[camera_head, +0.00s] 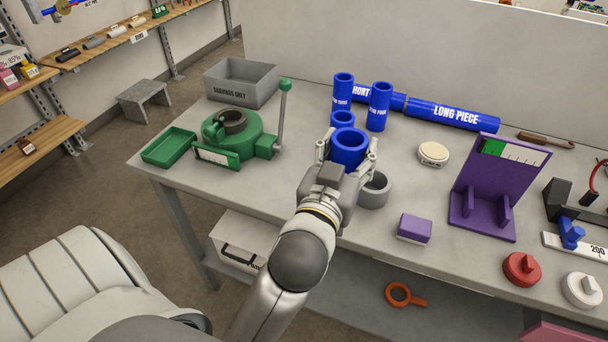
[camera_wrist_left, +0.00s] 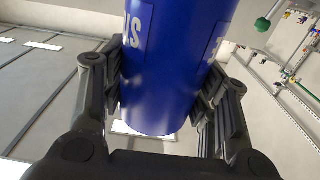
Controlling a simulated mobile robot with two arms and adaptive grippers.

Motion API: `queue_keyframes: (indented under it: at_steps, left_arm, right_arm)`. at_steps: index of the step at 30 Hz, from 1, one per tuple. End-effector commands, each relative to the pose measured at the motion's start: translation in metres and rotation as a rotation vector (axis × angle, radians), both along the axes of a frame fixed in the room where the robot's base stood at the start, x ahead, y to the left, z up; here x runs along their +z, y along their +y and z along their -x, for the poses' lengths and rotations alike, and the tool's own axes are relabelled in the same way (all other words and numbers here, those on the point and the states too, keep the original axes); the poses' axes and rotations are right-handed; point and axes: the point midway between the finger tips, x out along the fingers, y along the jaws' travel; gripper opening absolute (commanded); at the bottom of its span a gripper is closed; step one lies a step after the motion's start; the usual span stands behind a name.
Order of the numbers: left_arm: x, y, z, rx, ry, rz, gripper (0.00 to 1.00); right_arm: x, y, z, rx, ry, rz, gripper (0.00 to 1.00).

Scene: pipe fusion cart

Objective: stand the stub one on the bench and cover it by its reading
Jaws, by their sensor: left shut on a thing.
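My left gripper (camera_head: 347,158) is shut on a blue pipe stub (camera_head: 350,145), with its open end up. It also shows in the left wrist view (camera_wrist_left: 165,70) between the fingers, with part of white lettering; I cannot read which stub it is. Its lower end is hidden in the head view. Two labelled blue stubs (camera_head: 341,95) (camera_head: 379,107) stand upright behind it, and another blue stub (camera_head: 343,120) shows just behind the held one. A purple gauge stand (camera_head: 497,190) with a green and white scale, a red cap (camera_head: 522,269) and a white cap (camera_head: 582,290) are at right. My right gripper is not in view.
A grey ring (camera_head: 375,190) is close right of the left gripper. A green clamp with lever (camera_head: 240,140), green tray (camera_head: 169,147) and grey bin (camera_head: 240,84) are at left. A purple block (camera_head: 414,228) and white disc (camera_head: 433,154) lie right. A long blue pipe (camera_head: 452,114) lies behind.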

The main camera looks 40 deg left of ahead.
Motion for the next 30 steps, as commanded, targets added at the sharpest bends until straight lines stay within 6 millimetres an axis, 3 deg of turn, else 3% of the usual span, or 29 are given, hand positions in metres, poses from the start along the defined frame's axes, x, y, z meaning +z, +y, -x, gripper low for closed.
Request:
queue_keyframes:
  at_steps: [1,4,6,9,15,23,30]
  left_arm:
    - [-0.010,0.011,-0.005,0.003,-0.007,-0.009,0.25]
    - [-0.019,0.032,-0.014,0.003,-0.008,-0.011,0.25]
    - [-0.021,0.047,-0.021,0.003,0.003,-0.012,0.25]
    - [-0.032,0.070,-0.032,0.003,0.004,-0.010,0.25]
    - [-0.070,0.095,-0.044,0.002,0.003,-0.002,0.25]
    - [-0.089,0.109,-0.051,0.001,0.000,-0.002,0.25]
    - [-0.120,0.112,-0.052,0.001,0.001,0.000,0.25]
  right_arm:
    - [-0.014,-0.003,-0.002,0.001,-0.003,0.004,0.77]
    - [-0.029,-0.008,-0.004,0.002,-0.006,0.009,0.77]
    - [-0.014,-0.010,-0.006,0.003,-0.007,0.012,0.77]
    - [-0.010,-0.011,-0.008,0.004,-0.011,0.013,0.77]
    - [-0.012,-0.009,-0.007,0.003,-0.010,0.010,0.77]
    - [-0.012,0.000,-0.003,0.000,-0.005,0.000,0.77]
    - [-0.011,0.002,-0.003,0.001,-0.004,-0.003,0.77]
